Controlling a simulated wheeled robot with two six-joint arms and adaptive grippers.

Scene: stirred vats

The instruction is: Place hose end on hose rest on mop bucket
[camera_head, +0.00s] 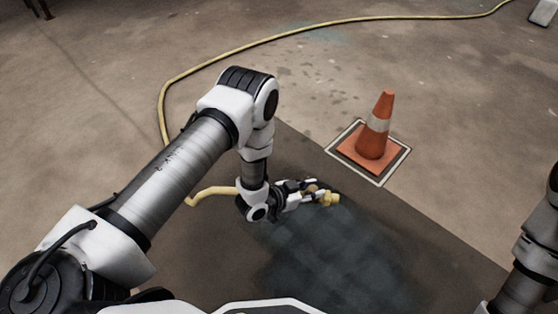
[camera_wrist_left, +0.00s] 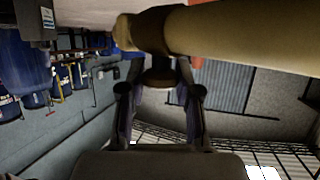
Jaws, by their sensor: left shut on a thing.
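The yellow hose (camera_head: 222,191) runs across the floor, behind my left arm, to my left gripper (camera_head: 310,190). The gripper is shut on the hose near its end; the yellow hose end (camera_head: 329,198) sticks out to the right of the fingers. In the left wrist view the hose (camera_wrist_left: 240,35) crosses the top, with a dark collar near its end, at the fingertips of my left gripper (camera_wrist_left: 160,85). No mop bucket or hose rest shows in either view. Of my right arm only links show at the right edge; its gripper is out of view.
An orange traffic cone (camera_head: 374,135) stands on a white-bordered square on the floor, beyond my left gripper. The hose curves along the back of the floor. A darker floor patch (camera_head: 340,260) in front is clear. Several blue drums (camera_wrist_left: 35,75) show in the left wrist view.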

